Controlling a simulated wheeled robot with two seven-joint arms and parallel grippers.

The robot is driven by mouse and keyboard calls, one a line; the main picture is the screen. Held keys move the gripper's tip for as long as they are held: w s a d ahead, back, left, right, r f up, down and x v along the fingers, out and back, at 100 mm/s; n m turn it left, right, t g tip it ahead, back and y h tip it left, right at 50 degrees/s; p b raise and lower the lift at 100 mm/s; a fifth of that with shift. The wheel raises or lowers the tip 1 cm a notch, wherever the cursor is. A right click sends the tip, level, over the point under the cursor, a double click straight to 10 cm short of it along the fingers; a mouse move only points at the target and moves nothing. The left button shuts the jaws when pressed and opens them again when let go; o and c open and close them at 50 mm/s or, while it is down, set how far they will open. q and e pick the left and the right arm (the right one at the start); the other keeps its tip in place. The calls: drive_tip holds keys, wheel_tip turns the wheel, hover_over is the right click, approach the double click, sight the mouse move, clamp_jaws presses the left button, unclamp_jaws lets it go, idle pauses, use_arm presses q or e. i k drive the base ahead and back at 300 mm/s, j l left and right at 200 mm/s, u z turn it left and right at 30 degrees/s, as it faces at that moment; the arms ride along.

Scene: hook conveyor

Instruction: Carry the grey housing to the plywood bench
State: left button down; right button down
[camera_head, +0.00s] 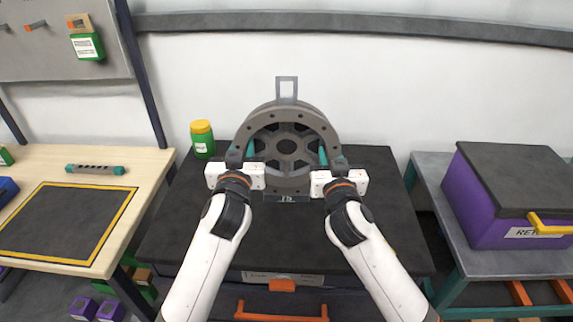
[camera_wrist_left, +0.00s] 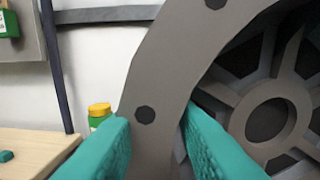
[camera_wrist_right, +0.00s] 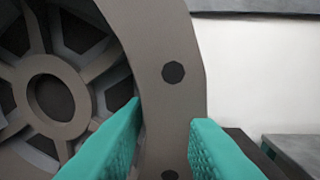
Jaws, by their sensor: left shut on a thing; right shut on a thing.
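The grey housing (camera_head: 287,117) is a round ring with spokes, a hub and a square loop on top. It stands upright over the dark bench top in the middle of the head view; I cannot tell whether it touches the top. My left gripper (camera_head: 243,155) is shut on its left rim, with teal fingers on both sides of the rim in the left wrist view (camera_wrist_left: 155,140). My right gripper (camera_head: 331,160) is shut on its right rim, as the right wrist view (camera_wrist_right: 165,140) also shows. The plywood bench (camera_head: 130,163) is at the left, with a yellow-bordered dark mat (camera_head: 65,222) on it.
A green bottle with a yellow lid (camera_head: 202,139) stands left of the housing. A teal-ended tool (camera_head: 95,169) lies on the plywood bench. A purple box (camera_head: 500,215) sits on a grey table (camera_head: 435,190) at the right. A dark post (camera_head: 142,75) rises behind the plywood bench.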

sight(64, 216)
drive_tip(key=j, duration=1.15)
drive_tip(key=k+j, duration=0.1)
drive_tip(key=j, duration=1.05)
drive_tip(key=j+z, duration=0.1)
drive_tip(key=j, duration=1.05)
drive_tip(key=k, duration=0.05)
